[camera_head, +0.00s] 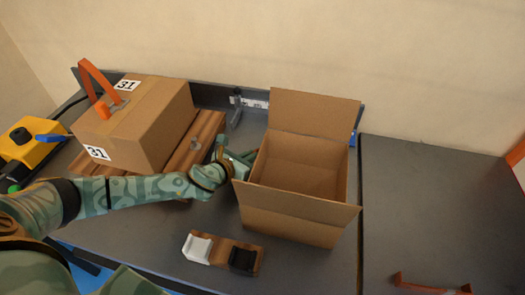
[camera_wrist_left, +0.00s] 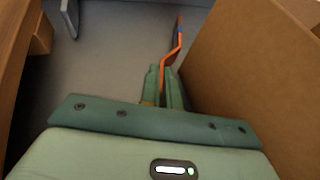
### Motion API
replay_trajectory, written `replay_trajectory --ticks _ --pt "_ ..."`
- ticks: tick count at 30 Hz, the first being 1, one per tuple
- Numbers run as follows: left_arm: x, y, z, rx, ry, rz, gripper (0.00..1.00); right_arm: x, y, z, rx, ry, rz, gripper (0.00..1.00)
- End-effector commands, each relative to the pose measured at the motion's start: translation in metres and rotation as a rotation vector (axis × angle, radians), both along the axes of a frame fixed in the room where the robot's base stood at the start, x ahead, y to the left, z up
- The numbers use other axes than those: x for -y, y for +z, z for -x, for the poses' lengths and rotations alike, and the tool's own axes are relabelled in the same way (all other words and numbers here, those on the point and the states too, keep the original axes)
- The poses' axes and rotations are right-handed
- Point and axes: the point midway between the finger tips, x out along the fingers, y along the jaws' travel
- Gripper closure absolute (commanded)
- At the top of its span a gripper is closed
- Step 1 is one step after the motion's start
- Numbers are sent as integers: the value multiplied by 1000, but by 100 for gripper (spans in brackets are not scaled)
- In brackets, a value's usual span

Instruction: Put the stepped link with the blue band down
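The stepped link (camera_wrist_left: 172,56) is a thin orange bent strip with a dark blue band near its far end, seen in the left wrist view. My left gripper (camera_wrist_left: 164,88) is shut on its near end. The link points away over the grey worktop; whether it touches the surface I cannot tell. In the head view my left gripper (camera_head: 240,160) is low at the left side of the open cardboard box (camera_head: 292,220), partly hidden by its flap. The link is hidden there. My right gripper is not in view.
A closed carton (camera_head: 150,125) marked 31, with an orange bent strip (camera_head: 97,82) on it, stands on the left. A wooden block (camera_head: 222,252) with white and black holders lies in front. The worktop on the right (camera_head: 440,210) is mostly clear, with an orange bracket (camera_head: 430,286) near the front.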

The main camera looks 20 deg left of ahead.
Motion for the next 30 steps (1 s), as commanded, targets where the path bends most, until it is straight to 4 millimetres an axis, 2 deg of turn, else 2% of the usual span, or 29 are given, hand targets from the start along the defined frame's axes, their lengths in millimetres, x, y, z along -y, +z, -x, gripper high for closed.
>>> replay_trajectory --ticks 10,14,20,26,30 --pt "0 1 0 1 0 0 100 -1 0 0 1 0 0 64" --pt "0 8 0 3 0 1 100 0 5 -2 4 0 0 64" --pt "-1 38 -1 6 0 -1 100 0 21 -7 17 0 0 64" --pt "0 78 -1 7 0 0 100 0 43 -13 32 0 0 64" --pt "-6 71 28 -4 -1 0 100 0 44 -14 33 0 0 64"
